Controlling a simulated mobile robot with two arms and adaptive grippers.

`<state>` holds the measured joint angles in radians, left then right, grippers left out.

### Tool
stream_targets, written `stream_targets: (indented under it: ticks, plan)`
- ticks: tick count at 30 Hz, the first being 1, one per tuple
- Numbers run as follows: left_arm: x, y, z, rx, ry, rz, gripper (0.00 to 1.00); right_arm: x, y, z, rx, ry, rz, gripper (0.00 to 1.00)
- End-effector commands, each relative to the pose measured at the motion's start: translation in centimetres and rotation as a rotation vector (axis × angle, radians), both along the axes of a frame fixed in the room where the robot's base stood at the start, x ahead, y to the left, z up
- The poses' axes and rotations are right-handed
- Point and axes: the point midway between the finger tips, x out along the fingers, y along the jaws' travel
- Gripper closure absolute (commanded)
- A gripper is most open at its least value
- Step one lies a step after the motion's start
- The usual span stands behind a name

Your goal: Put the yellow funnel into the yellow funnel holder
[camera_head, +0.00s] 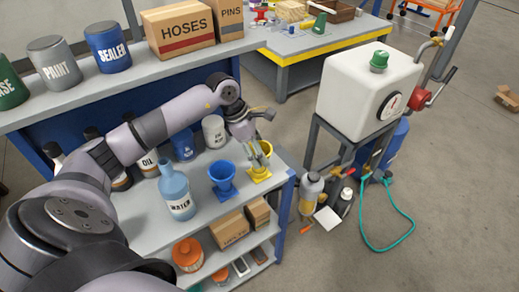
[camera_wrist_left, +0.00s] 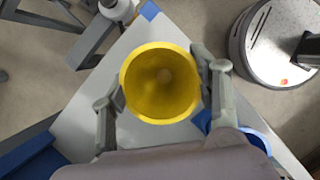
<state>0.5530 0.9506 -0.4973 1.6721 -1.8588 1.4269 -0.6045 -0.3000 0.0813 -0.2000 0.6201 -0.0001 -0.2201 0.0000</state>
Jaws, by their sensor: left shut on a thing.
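The yellow funnel (camera_wrist_left: 160,85) fills the middle of the left wrist view, its round mouth facing the camera. My left gripper (camera_head: 258,156) is shut on it, with one finger on each side of the rim in the wrist view. In the head view the fingers point down at the right end of the shelf top and partly cover the funnel. The yellow funnel holder (camera_head: 260,176) stands on that shelf, directly below the fingers. It is hidden in the wrist view. I cannot tell how far the funnel's stem is inside the holder. My right gripper is out of view.
A blue funnel (camera_head: 222,174) stands close on the left, near a water bottle (camera_head: 176,190) and a grey can (camera_head: 214,131). The shelf's right edge is close to the holder. A white tank (camera_head: 362,92) stands further right.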

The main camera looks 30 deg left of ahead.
Motion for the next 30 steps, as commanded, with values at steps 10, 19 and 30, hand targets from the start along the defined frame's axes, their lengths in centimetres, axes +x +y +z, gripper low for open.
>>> stream_targets:
  ticks: [10,19,30]
  plan:
    - [0.0,0.0,-0.8,0.000,-0.001,0.000,0.78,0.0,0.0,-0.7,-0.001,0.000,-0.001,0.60]
    - [0.0,0.0,-1.1,0.000,-0.001,0.000,0.78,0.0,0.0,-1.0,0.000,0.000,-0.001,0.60]
    - [0.0,0.0,-1.1,0.000,0.000,0.000,0.29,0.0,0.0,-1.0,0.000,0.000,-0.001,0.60]
